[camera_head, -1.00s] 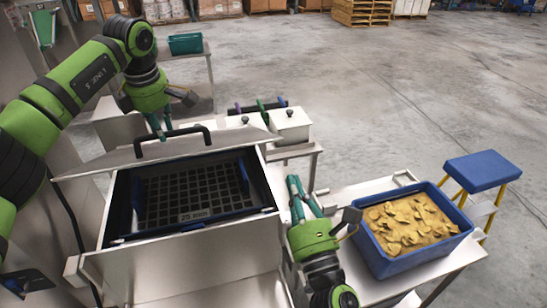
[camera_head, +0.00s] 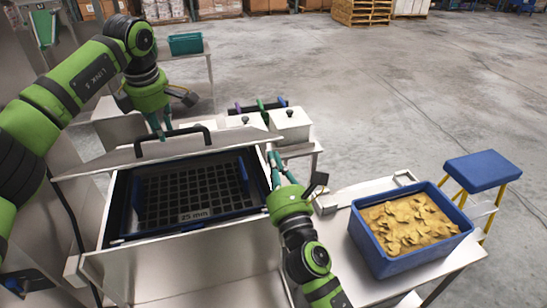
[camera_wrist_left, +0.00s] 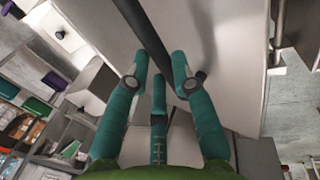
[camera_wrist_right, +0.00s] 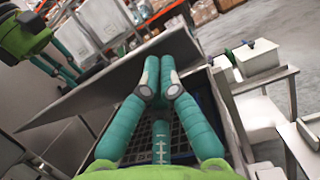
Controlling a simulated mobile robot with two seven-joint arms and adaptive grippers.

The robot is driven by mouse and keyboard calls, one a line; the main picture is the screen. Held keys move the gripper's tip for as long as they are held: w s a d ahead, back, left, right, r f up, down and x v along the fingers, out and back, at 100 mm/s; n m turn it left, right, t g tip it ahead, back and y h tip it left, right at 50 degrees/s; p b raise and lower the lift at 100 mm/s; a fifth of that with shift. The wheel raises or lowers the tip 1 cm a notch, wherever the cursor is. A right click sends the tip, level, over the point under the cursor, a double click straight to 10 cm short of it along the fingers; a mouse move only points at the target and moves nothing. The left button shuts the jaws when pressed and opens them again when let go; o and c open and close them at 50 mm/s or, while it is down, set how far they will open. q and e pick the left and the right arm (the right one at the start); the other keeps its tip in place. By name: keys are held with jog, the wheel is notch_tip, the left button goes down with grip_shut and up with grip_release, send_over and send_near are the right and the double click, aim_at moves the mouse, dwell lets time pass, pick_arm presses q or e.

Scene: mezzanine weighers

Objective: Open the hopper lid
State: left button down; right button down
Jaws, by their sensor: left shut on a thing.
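The hopper lid (camera_head: 110,162) is a pale metal panel standing tilted open above the hopper (camera_head: 180,262). Its black bar handle (camera_head: 172,134) runs along the upper edge. My left gripper (camera_head: 160,134) is shut on this handle; in the left wrist view the dark bar (camera_wrist_left: 150,40) passes between the teal fingers (camera_wrist_left: 160,72). My right gripper (camera_head: 274,160) is at the lid's right end, above the hopper's right rim. In the right wrist view its fingertips (camera_wrist_right: 159,80) are close together with nothing visible between them; whether they touch the lid is unclear.
A blue-framed black grid (camera_head: 190,193) lies inside the hopper. At right a table holds a blue crate (camera_head: 413,262) of yellow-brown pieces, with a blue-topped step stool (camera_head: 482,171) beyond. A lidded metal bin (camera_head: 290,124) stands behind the hopper.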

pick_arm(q)
jog(key=shift+w+a+f, duration=0.1)
jog(key=shift+f, duration=0.05)
pick_arm(e)
jog(key=shift+w+a+r, duration=0.1)
jog(key=shift+w+r, duration=0.1)
jog(key=shift+w, duration=0.35)
pick_arm(q)
jog(key=shift+f, duration=0.1)
pick_arm(e)
jog(key=r, duration=0.1)
jog(key=w+r, duration=0.1)
jog(key=shift+r, duration=0.35)
jog(key=shift+w, duration=0.1)
pick_arm(q)
jog(key=c, duration=1.1)
grip_release()
jog(key=shift+o, duration=0.2)
jog(key=shift+f, duration=0.15)
pick_arm(e)
jog(key=shift+w+f, duration=0.2)
